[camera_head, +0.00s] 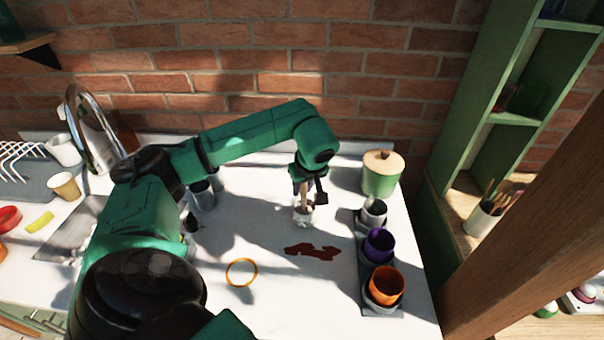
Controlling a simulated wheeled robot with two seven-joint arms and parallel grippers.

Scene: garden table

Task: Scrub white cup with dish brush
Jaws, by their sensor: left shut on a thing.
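My left gripper (309,190) points down over the white counter, shut on a light wooden handle that looks like the dish brush (304,193). The lower end of the brush is in or right behind a small pale, partly clear vessel (303,214) standing on the counter; which of the two I cannot tell. A white cup (65,150) stands at the far left by the dish rack, away from the gripper. A cream cup (65,186) is just in front of it. My right gripper is not in view.
A dark rack with cups, including a purple cup (379,244) and an orange cup (386,285), stands at the right. A green canister (381,173) is behind it. A faucet (73,120) is left.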

